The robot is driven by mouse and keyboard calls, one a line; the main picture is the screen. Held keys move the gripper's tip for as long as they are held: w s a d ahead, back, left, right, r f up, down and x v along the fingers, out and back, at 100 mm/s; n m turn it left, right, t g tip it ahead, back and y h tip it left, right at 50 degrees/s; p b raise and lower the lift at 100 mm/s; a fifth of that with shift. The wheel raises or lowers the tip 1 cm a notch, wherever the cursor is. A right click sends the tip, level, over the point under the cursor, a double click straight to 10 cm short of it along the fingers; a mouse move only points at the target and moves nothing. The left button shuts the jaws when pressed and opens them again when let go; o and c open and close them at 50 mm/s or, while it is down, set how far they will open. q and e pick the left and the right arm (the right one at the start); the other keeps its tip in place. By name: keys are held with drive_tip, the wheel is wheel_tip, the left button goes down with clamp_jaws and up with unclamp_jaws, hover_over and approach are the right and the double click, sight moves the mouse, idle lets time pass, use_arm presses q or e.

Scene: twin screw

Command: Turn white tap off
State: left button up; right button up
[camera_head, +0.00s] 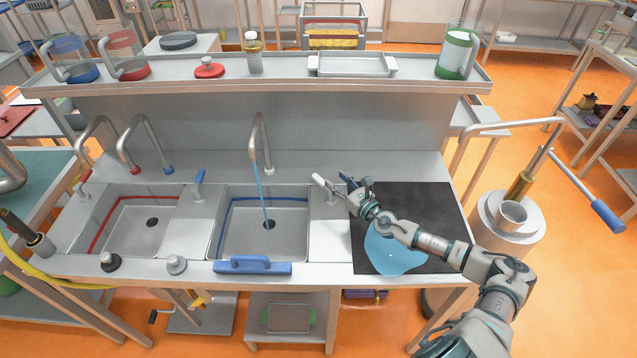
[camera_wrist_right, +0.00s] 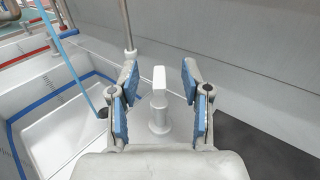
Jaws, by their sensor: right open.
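The white tap handle (camera_head: 322,182) stands on the counter just right of the blue-lined sink. In the right wrist view the white tap handle (camera_wrist_right: 159,100) is upright between the fingers, with a gap on each side. My right gripper (camera_head: 347,184) is open around or just behind the handle; it also shows in the right wrist view (camera_wrist_right: 160,105) with blue finger pads apart. A thin blue stream of water (camera_head: 263,195) runs from the tall metal spout (camera_head: 259,140) into the blue-lined sink (camera_head: 240,225). My left gripper is not in view.
A red-lined sink (camera_head: 130,225) and a blue tap handle (camera_head: 198,183) lie to the left. A black mat (camera_head: 430,205) with a light blue cloth-like patch (camera_head: 395,255) lies under my right arm. A blue-handled object (camera_head: 252,266) sits on the front edge.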

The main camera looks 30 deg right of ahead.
drive_tip(key=b, duration=0.3)
approach(322, 181)
drive_tip(key=w, duration=0.1)
drive_tip(key=w+f, duration=0.1)
drive_tip(key=shift+w+f, duration=0.3)
drive_tip(key=shift+w, duration=0.1)
drive_tip(key=w, duration=0.1)
drive_tip(key=w+a+r+p, duration=0.1)
drive_tip(key=shift+w, duration=0.4)
drive_tip(key=w, duration=0.4)
drive_tip(key=shift+a+f, duration=0.15)
drive_tip(key=shift+f, duration=0.05)
drive_tip(key=shift+w, duration=0.2)
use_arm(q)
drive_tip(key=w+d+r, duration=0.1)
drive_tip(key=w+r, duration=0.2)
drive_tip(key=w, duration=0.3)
use_arm(e)
drive_tip(key=shift+d, duration=0.3)
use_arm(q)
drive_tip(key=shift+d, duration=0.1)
use_arm(e)
drive_tip(key=shift+c, duration=0.3)
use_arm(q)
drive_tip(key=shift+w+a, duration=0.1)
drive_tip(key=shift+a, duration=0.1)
use_arm(e)
drive_tip(key=shift+a, duration=0.25)
clamp_jaws()
